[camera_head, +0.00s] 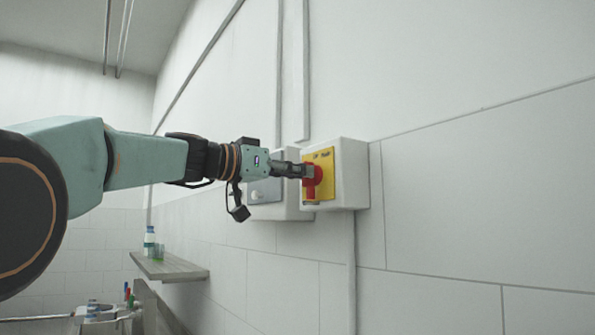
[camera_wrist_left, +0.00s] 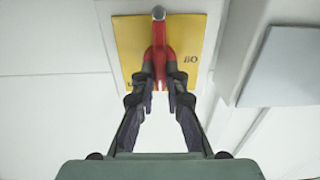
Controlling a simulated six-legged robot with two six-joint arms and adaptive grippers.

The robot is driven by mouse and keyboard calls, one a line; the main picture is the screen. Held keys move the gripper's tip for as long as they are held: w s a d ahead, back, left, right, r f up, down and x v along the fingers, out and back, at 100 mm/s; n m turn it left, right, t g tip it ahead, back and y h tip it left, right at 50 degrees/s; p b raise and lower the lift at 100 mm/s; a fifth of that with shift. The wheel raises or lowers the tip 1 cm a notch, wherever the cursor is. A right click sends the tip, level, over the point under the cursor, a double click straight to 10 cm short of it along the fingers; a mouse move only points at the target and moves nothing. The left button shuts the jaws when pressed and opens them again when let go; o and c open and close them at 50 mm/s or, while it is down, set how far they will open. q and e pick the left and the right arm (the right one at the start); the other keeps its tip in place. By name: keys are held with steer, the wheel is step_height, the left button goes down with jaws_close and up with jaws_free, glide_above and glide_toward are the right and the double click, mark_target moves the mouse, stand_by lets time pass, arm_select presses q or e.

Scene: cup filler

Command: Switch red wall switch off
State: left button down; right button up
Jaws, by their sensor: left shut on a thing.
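The red wall switch (camera_head: 313,182) is a red handle on a yellow plate (camera_head: 324,160) on the side of a white wall box (camera_head: 350,172). My left gripper (camera_head: 306,171) reaches it from the left, and its fingers are shut on the red handle. In the left wrist view the red handle (camera_wrist_left: 159,52) stands between the two fingertips of the left gripper (camera_wrist_left: 160,82), in front of the yellow plate (camera_wrist_left: 128,42). Part of the word on the plate is hidden by the fingers and handle. My right gripper is not in view.
A second white box with a grey plate (camera_head: 266,191) sits on the wall behind my left wrist. A shelf (camera_head: 170,267) with a bottle (camera_head: 149,243) is lower left. Conduits run up and down the wall. The wall to the right is clear.

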arm_select(q)
steer(key=shift+r+n, duration=0.15)
steer(key=shift+n, duration=0.15)
steer(key=shift+w+a+n+p, duration=0.15)
steer(key=shift+n+p, duration=0.45)
steer(key=shift+n, duration=3.75)
steer(key=shift+a+n+p, duration=0.1)
steer(key=shift+n+p, duration=0.45)
steer(key=shift+n, duration=3.8)
steer(key=c, duration=1.4)
jaws_free()
steer(key=shift+w+f, duration=0.1)
steer(key=shift+f, duration=0.2)
